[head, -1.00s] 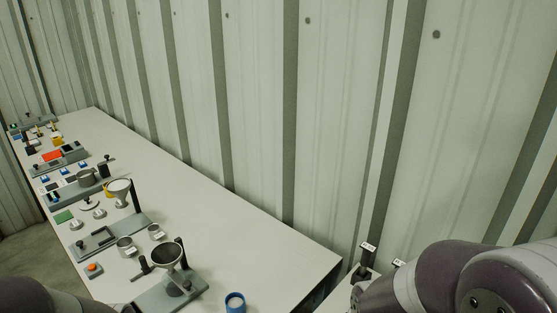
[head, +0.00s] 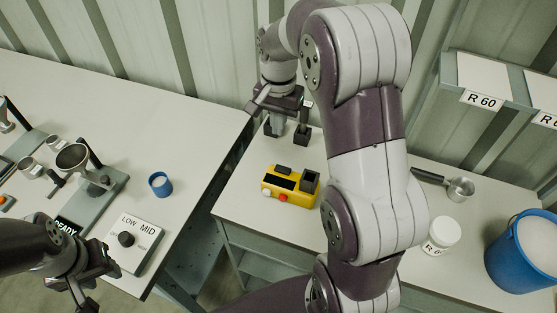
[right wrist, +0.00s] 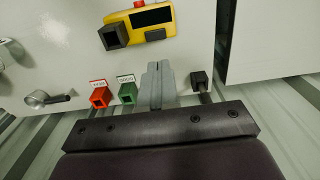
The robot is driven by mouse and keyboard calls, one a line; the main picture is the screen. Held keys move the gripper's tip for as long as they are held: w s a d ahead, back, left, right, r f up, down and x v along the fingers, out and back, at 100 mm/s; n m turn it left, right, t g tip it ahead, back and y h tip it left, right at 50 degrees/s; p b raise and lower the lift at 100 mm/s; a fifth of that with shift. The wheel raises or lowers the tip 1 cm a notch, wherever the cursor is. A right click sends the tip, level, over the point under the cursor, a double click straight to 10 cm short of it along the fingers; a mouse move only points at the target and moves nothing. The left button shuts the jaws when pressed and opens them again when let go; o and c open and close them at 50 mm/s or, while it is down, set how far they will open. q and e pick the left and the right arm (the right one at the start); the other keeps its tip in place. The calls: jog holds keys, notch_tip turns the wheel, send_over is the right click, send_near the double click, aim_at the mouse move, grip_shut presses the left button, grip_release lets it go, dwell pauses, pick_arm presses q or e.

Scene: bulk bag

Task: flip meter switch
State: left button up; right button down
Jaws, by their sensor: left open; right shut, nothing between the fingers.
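A yellow meter (head: 290,186) lies on the right-hand bench, with a dark display, a raised dark block at one end and a red button at the front edge. It also shows at the top of the right wrist view (right wrist: 158,32). I cannot tell which part is its switch. My right gripper (head: 285,118) is behind the meter near the wall, apart from it; its shut, empty fingers (right wrist: 156,82) show in the right wrist view between a green block (right wrist: 128,92) and a black block (right wrist: 199,80). My left gripper (head: 88,284) is open and empty near the left bench's front edge.
A labelled red block (right wrist: 99,97) stands beside the green one. A white LOW/MID knob panel (head: 140,252) and blue cup (head: 160,184) are on the left bench. A white jar (head: 444,236), scoop (head: 459,190) and blue bucket (head: 500,262) stand right. A gap separates the benches.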

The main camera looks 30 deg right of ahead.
jog(key=f, duration=0.1)
jog(key=b, duration=0.3)
send_near(279, 169)
notch_tip(279, 169, down, 6)
jog(key=shift+r+p, duration=0.2)
jog(key=shift+p, duration=0.5)
jog(key=shift+f, duration=0.65)
